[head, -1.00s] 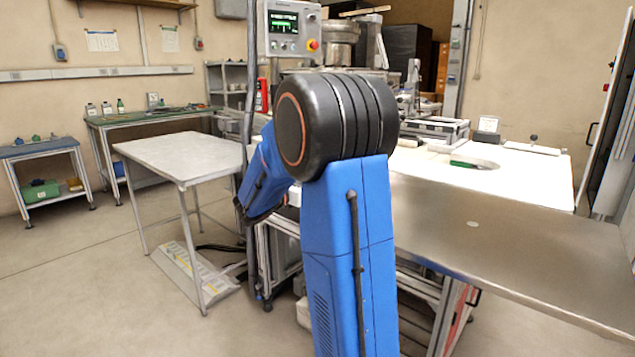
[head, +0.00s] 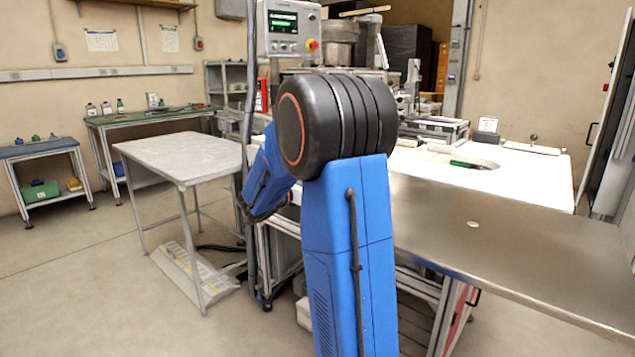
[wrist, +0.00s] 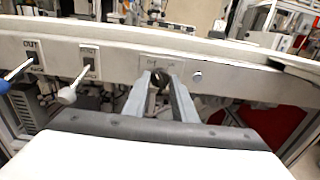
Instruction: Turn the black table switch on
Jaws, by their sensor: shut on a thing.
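In the wrist view, my gripper (wrist: 160,80) reaches to the pale panel along the table edge. Its two grey fingers are closed around a small dark piece, the black table switch (wrist: 158,75), which sits between the fingertips. The fingers hide much of the switch, and I cannot tell its position. In the head view, the gripper is hidden behind my blue arm.
Left of my gripper, a white-knobbed lever (wrist: 68,95) and a blue-handled lever (wrist: 5,85) under an OUT label stick out of the panel. A round metal button (wrist: 197,76) sits to the right. A control box (head: 288,30) with a green screen stands behind my arm.

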